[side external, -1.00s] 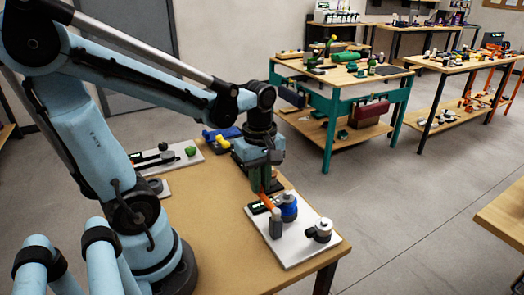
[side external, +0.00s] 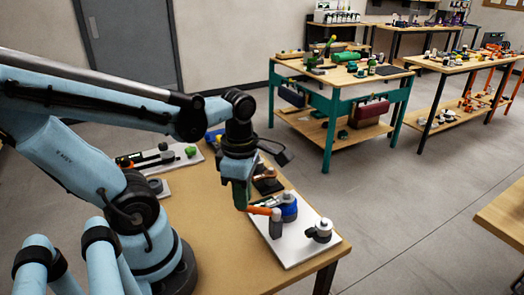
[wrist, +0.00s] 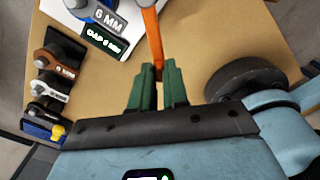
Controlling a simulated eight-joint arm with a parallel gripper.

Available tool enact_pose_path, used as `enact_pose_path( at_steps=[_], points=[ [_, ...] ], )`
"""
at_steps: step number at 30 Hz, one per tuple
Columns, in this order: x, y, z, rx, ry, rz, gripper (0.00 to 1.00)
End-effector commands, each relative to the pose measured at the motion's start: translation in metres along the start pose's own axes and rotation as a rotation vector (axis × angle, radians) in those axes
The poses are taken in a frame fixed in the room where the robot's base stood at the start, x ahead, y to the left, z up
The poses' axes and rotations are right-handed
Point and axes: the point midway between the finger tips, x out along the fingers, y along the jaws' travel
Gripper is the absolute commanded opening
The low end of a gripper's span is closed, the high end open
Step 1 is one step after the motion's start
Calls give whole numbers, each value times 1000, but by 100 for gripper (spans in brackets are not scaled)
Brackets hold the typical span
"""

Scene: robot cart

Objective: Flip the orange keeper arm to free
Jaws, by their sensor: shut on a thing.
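The orange keeper arm (side external: 260,211) extends left from a grey post (side external: 276,226) on a white board (side external: 292,254). My gripper (side external: 241,204), with green fingers, is shut on the free end of the arm. In the wrist view the orange arm (wrist: 152,35) runs from the top edge down between my green fingertips (wrist: 158,84). A blue fixture with a grey top (side external: 288,206) stands behind the post.
A round grey-and-white knob (side external: 319,231) stands at the board's right. Another white board (side external: 165,160) with a green knob is farther back left. Several labelled blocks (wrist: 55,70) line the table's edge. The brown tabletop (side external: 215,235) is clear left of the keeper.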

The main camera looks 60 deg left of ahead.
Motion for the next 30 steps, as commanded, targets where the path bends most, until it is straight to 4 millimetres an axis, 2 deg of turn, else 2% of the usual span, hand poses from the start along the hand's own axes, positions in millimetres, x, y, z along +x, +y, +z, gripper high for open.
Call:
enact_pose_path(
  at_steps=[9,23,24,28,30],
  points=[
    [0,-7,0,-93,1,-1,0],
    [0,-8,1,-106,0,-3,0],
    [0,-8,1,-106,0,-3,17],
    [0,-8,1,-105,0,-2,37],
    [0,-8,1,-105,0,-2,40]
  ],
)
